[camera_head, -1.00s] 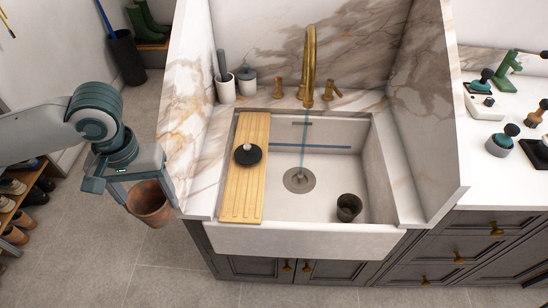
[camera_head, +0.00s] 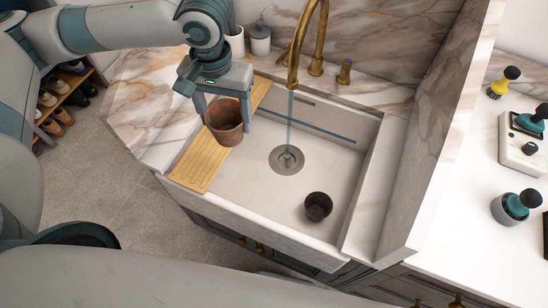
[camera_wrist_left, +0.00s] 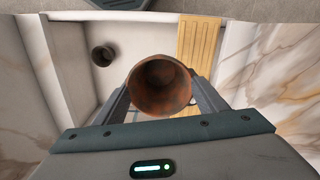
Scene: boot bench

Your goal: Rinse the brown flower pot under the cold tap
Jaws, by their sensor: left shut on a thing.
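The brown flower pot (camera_head: 226,124) is held by my left gripper (camera_head: 227,108), which is shut on it with a finger on either side. The pot hangs above the left part of the white sink (camera_head: 262,205), near the wooden board's right edge. In the left wrist view I look into the open mouth of the pot (camera_wrist_left: 161,84), which appears empty. The brass tap (camera_head: 322,40) stands at the back, with a thin stream of water (camera_head: 290,120) falling from its spout towards the drain (camera_head: 287,159). The pot is left of the stream, apart from it. My right gripper is not in view.
A small dark cup (camera_head: 318,206) stands on the sink floor at the front right. The ribbed wooden board (camera_head: 199,166) lies across the sink's left side. Brass handles (camera_head: 344,72) flank the tap. Marble walls rise behind and right of the sink.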

